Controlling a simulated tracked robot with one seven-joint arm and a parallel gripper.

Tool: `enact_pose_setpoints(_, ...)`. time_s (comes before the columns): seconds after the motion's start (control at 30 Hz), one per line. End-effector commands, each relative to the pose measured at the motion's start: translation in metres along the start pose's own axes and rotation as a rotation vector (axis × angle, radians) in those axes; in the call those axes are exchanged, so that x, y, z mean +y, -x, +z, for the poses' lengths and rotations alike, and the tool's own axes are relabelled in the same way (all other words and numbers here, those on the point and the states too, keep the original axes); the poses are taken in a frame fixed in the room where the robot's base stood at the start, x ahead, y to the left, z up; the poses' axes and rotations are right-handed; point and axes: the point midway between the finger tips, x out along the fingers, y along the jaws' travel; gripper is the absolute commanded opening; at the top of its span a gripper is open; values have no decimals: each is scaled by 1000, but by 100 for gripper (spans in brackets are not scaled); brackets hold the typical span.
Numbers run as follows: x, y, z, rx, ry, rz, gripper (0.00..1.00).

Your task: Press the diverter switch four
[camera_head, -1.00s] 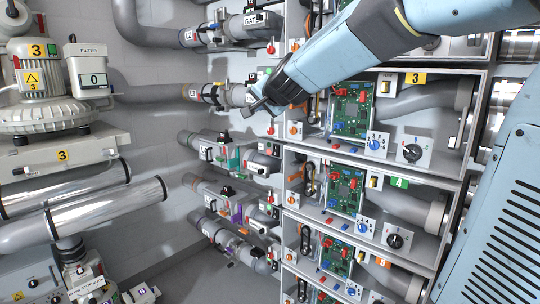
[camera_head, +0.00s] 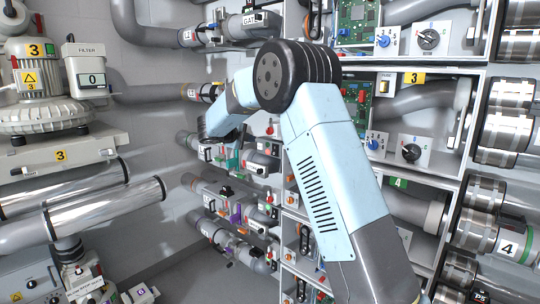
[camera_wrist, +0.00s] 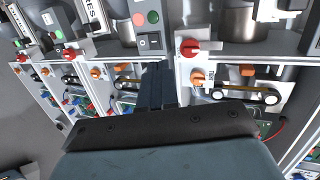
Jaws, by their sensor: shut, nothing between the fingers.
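My gripper (camera_wrist: 157,80) is shut and empty in the wrist view. Its dark fingers point at a grey panel with a black rocker switch (camera_wrist: 143,41), just beyond the fingertips; I cannot tell whether they touch. A green button (camera_wrist: 152,17) and a red button (camera_wrist: 138,19) sit above the rocker. No readable number shows on this panel, so I cannot tell if it is diverter four. In the head view my forearm hides the gripper and part of the pipe units. A green label 4 (camera_head: 399,183) marks one cabinet row on the right.
A red knob (camera_wrist: 190,48) sits right of the fingers, with an orange knob (camera_wrist: 197,76) and a belt drive (camera_wrist: 246,95) below it. In the head view, shelf bays with dials stand right of my arm.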

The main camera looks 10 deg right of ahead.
Motion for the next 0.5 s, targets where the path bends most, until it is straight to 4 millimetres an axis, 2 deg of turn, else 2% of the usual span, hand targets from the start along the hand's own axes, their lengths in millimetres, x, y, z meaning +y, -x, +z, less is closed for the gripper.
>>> enact_pose_setpoints(0.03, 13, -3, 3, 35, -12, 16, 0)
enact_pose_setpoints(0.1, 24, -5, 4, 75, -27, 33, 0)
enact_pose_setpoints(0.2, 34, -6, 3, 110, -39, 46, 0)
enact_pose_setpoints(0.5, 37, -6, 3, 123, -42, 50, 0)
